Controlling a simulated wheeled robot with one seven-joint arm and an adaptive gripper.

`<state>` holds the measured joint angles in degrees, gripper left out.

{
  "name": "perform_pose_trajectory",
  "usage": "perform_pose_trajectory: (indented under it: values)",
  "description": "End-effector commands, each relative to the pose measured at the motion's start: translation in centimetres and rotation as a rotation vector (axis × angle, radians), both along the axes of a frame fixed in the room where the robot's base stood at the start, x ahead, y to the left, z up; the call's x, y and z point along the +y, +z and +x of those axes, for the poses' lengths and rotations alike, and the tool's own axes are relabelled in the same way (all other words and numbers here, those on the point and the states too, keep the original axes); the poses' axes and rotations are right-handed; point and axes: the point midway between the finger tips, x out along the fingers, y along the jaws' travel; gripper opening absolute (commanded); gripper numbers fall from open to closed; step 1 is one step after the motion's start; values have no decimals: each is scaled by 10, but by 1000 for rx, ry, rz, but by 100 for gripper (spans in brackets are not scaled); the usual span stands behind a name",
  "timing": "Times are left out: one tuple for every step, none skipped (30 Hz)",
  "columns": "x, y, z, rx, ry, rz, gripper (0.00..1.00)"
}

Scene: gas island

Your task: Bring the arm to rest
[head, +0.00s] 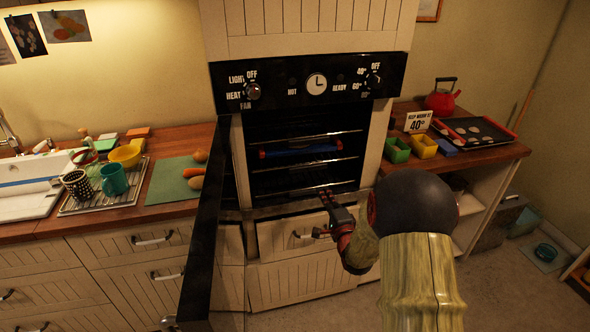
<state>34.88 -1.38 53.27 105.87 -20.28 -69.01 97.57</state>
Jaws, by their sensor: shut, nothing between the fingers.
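My gripper (336,208) is shut and empty. It hangs in front of the oven, a little below and right of the middle of the open oven cavity, near the drawer under it. My arm reaches in from the lower right, bent at a dark round joint. The oven door (212,205) stands open, swung out to the left. Inside the oven, a blue dish or tray with red ends (299,147) lies on a rack (302,164). Whether the fingertips touch anything is too small to tell.
The left counter (183,138) holds a drying rack, mugs, a yellow bowl and a green board with vegetables. The right counter (463,157) holds small coloured boxes, a baking tray (475,131) and a red kettle (442,98). Floor (520,290) shows free at the right.

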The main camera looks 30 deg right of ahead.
Motion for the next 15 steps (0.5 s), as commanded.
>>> perform_pose_trajectory:
  values:
    - [0,0,-1,0,0,0,0]
    - [0,0,-1,0,0,0,0]
    - [0,0,-1,0,0,0,0]
    - [0,0,-1,0,0,0,0]
    - [0,0,-1,1,0,-2,0]
    - [0,0,-1,2,0,-9,0]
    - [0,0,-1,6,0,-19,0]
    - [0,-1,-1,12,0,-33,0]
    - [0,-4,-1,32,-1,-58,0]
    - [-1,-10,-1,60,-3,-81,0]
    - [-2,-17,-2,95,-5,-108,0]
    - [-4,-30,-4,160,-9,-147,0]
    - [-6,-43,-7,217,-10,-177,0]
    - [-7,-58,-12,282,-10,-204,0]
    - [-7,-79,-21,376,-6,-241,0]
